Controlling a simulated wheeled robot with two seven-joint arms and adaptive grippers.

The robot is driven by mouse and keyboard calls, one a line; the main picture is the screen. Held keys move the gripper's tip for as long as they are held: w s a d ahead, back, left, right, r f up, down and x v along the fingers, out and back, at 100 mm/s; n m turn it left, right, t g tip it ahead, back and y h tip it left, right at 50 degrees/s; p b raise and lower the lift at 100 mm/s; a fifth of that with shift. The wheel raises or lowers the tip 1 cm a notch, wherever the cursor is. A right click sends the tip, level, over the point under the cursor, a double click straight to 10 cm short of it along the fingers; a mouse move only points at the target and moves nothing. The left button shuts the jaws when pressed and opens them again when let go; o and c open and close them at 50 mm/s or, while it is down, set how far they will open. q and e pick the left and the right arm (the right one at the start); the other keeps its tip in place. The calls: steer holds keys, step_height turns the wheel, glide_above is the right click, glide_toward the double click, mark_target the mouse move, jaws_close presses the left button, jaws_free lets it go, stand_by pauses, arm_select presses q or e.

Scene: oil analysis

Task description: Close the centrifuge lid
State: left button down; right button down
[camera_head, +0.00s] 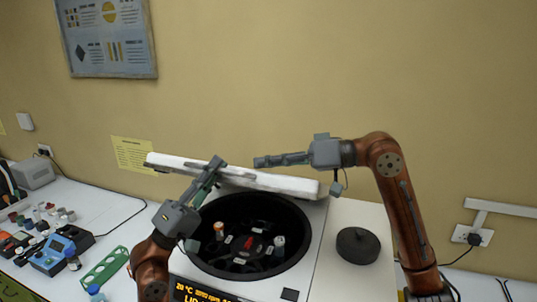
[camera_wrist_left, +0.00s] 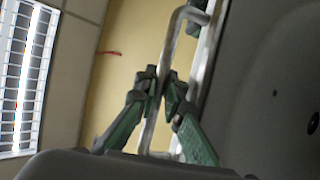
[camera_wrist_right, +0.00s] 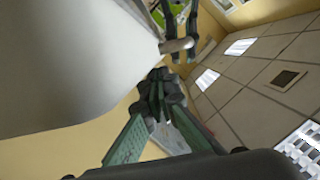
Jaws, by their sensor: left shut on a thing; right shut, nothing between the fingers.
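The centrifuge (camera_head: 318,225) stands on the bench with its white lid (camera_head: 285,183) raised at the back of the dark round chamber (camera_head: 215,262). Small vials, one with an orange cap (camera_head: 219,230), sit in the rotor. My left gripper (camera_head: 216,165) is at the lid's front edge. In the left wrist view its fingers (camera_wrist_left: 162,80) are shut on the lid's metal handle (camera_wrist_left: 150,125). My right gripper (camera_head: 260,162) is shut and empty, just above the lid's upper edge. In the right wrist view its fingers (camera_wrist_right: 158,85) are beside the pale lid (camera_wrist_right: 70,60); contact cannot be told.
A dark round knob-topped disc (camera_head: 358,245) lies right of the chamber. At the left, the bench holds a green rack (camera_head: 105,266), a blue device (camera_head: 52,255) and several small bottles. A wall outlet (camera_head: 470,235) and cable are at the right.

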mark_target(262, 177)
stand_by(0.3)
arm_select(q)
steer(key=shift+a, duration=0.2)
arm_select(e)
steer(key=shift+s+a+f+n, duration=0.15)
steer(key=shift+s+a+f, duration=0.1)
steer(key=shift+s+f, duration=0.3)
steer(key=shift+s+a+f+n, duration=0.15)
steer(key=shift+s+a+f, duration=0.15)
steer(key=shift+f, duration=0.35)
arm_select(q)
steer(key=shift+d, duration=0.1)
arm_select(e)
steer(key=shift+s+f, duration=0.15)
steer(key=shift+f, duration=0.15)
arm_select(q)
steer(key=shift+r, duration=0.1)
steer(key=c, duration=2.4)
jaws_free()
steer(key=shift+d, duration=0.1)
arm_select(e)
steer(key=shift+d, duration=0.15)
arm_select(q)
steer(key=shift+o, duration=0.5)
arm_select(e)
steer(key=shift+r, duration=0.15)
steer(key=shift+d, duration=0.1)
steer(key=shift+r, duration=0.1)
